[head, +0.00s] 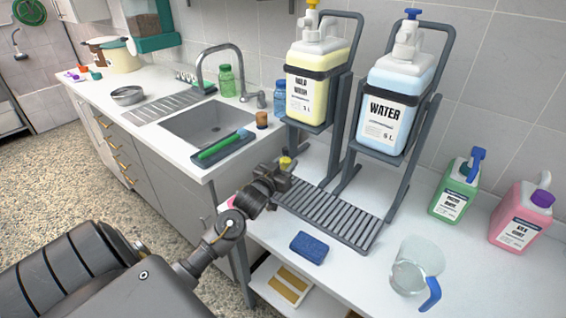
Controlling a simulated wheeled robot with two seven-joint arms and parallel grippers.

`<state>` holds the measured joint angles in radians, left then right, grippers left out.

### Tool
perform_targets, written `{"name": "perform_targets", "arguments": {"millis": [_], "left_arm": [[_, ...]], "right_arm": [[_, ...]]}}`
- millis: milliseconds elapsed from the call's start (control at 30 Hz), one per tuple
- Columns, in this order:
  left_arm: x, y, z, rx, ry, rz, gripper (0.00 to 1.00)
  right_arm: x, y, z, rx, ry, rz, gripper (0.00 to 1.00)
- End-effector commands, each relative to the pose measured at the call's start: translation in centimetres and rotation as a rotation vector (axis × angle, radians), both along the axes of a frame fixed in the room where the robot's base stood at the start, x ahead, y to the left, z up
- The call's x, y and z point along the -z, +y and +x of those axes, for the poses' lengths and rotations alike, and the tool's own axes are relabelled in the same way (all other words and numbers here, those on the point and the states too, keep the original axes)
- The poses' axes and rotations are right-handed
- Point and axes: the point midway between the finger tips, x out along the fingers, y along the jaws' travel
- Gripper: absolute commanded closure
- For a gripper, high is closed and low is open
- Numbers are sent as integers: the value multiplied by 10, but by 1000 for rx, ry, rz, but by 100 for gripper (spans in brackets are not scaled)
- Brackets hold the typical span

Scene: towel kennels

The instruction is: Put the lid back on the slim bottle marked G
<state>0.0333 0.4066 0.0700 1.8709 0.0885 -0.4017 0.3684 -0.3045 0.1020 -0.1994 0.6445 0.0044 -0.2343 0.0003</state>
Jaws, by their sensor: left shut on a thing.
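My left gripper (284,175) is above the front edge of the counter, beside the slatted drip rack. It is shut on a small yellow thing (286,162) that looks like a lid; the fingers hide part of it. No letter G can be read on any bottle. A green bottle (226,82) stands behind the sink, and a blue bottle (280,100) stands right of the tap, partly hidden by the stand. Which bottle is the slim one marked G, I cannot tell. My right gripper is not in view.
Large jugs, yellow (315,85) and WATER (392,105), hang on stands above the drip rack (330,212). A blue sponge (309,247), clear measuring jug (414,268), green container (455,190) and pink container (521,215) stand right. A tray (222,148) lies before the sink (208,120).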

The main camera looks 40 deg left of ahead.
Motion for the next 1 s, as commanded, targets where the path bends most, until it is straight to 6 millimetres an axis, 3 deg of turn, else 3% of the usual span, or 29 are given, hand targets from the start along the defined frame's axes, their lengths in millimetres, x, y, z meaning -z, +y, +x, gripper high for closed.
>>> {"name": "perform_targets", "arguments": {"millis": [367, 400, 533, 867, 1000], "left_arm": [[4, 0, 0, 0, -1, -1, 100], [3, 0, 0, 0, 0, -1, 58], [3, 0, 0, 0, 0, -1, 41], [-1, 0, 0, 0, -1, 0, 41], [1, -3, -15, 1, 1, -1, 41]], "right_arm": [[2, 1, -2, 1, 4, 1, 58], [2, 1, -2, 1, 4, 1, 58], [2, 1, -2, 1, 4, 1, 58], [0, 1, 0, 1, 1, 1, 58], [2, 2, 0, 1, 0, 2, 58]]}}
